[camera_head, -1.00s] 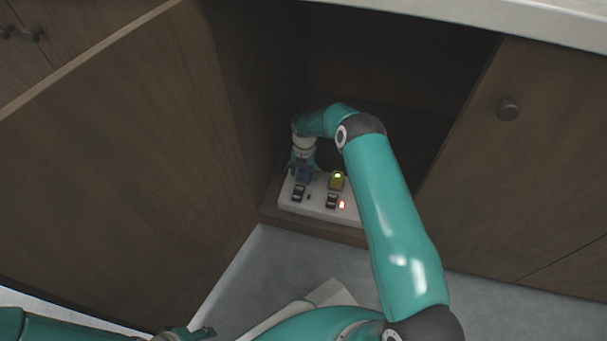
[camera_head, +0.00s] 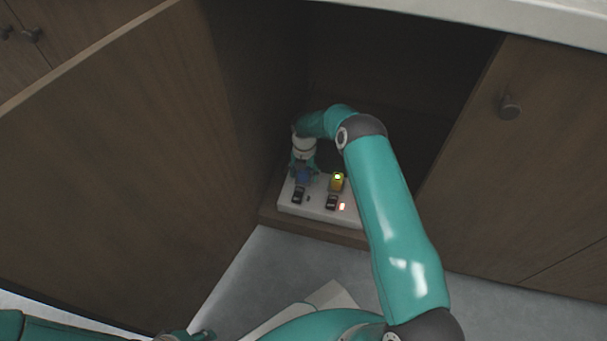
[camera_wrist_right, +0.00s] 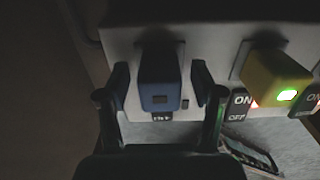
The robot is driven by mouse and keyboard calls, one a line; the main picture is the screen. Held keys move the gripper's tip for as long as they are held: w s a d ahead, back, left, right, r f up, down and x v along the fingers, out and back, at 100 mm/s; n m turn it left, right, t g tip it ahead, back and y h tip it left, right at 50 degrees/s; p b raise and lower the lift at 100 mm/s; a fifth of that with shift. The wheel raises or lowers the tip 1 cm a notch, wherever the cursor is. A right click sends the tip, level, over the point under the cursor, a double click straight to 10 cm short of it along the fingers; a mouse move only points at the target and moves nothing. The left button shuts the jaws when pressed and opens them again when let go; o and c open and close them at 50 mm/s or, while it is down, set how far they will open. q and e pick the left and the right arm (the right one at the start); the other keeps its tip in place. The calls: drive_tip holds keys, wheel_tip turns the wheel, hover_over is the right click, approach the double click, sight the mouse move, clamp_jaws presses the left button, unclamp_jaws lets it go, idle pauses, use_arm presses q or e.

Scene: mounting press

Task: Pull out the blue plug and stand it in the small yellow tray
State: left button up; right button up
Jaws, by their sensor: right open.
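The blue plug (camera_head: 303,177) sits in the white socket board inside the open cabinet. It also shows in the right wrist view (camera_wrist_right: 160,88), upright in its socket. My right gripper (camera_head: 302,172) is open, with one finger on each side of the blue plug. In the right wrist view the right gripper (camera_wrist_right: 160,92) shows a gap between each finger and the plug. My left gripper (camera_head: 188,334) is at the bottom edge of the head view, mostly cut off. I cannot make out the small yellow tray in these frames.
A yellow plug (camera_wrist_right: 278,78) with a green light sits to the right of the blue one on the white board (camera_head: 315,208). Dark ON/OFF switches (camera_head: 299,195) lie in front of the plugs. The open cabinet door (camera_head: 130,170) stands at left.

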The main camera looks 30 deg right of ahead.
clamp_jaws()
idle(0.5)
drive_tip(key=shift+r, duration=0.2)
drive_tip(key=shift+r+p, duration=1.65)
drive_tip(key=shift+r, duration=1.2)
drive_tip(key=shift+r+p, duration=1.05)
drive_tip(key=shift+r, duration=0.95)
